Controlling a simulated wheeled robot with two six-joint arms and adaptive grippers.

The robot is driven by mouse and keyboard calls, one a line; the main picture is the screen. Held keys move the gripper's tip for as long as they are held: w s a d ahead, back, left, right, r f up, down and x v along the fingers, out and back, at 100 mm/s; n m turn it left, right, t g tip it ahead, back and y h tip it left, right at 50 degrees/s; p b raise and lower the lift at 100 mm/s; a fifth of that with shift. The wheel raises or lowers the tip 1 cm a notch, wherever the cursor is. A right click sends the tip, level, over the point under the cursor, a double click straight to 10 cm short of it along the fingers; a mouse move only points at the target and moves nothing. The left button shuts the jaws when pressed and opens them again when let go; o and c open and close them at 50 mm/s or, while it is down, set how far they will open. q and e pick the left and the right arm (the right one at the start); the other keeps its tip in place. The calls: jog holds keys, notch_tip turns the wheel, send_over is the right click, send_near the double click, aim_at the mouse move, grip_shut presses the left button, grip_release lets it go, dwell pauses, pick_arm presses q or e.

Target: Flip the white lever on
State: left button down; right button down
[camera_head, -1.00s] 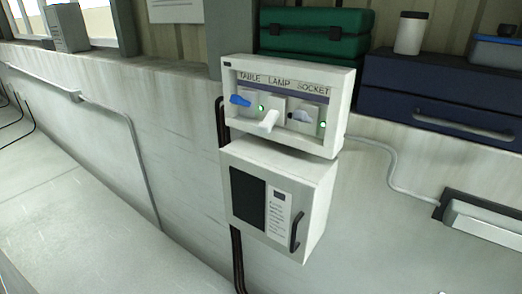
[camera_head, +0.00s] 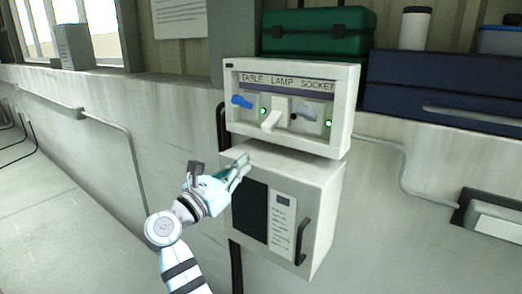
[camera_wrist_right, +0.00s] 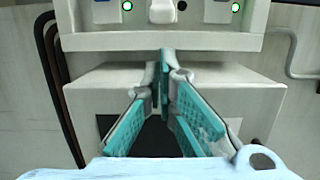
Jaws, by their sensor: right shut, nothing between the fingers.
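The switch panel (camera_head: 343,112) is a white box labelled TABLE, LAMP, SOCKET. The white lever (camera_head: 271,121) is the middle one and points down and outward; it also shows at the top of the right wrist view (camera_wrist_right: 162,11). The round indicator beside it (camera_wrist_right: 182,5) is dark. My right gripper (camera_head: 243,163) is shut and empty, below the panel and in front of the cabinet's top, apart from the lever. In the right wrist view its fingertips (camera_wrist_right: 165,58) meet under the panel's lower edge. My left gripper is not in view.
A blue lever (camera_head: 241,101) and a grey lever (camera_head: 308,112) flank the white one, each beside a lit green light. A cabinet (camera_head: 322,195) with a dark handle hangs below the panel. Cases stand on the ledge behind. Space in front of the panel looks clear.

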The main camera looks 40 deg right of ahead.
aim_at(272, 122)
jog(key=p+x, duration=0.1)
jog(key=x, duration=0.9)
jog(key=shift+p, duration=0.3)
jog(key=shift+a, duration=0.1)
jog(key=shift+a, duration=0.15)
jog(key=shift+r+p, duration=0.15)
jog(key=shift+p, duration=0.2)
jog(key=shift+s+r+y+p, duration=0.1)
jog(key=shift+y+p, duration=0.25)
jog(key=shift+y, duration=0.05)
jog(key=shift+a, duration=0.1)
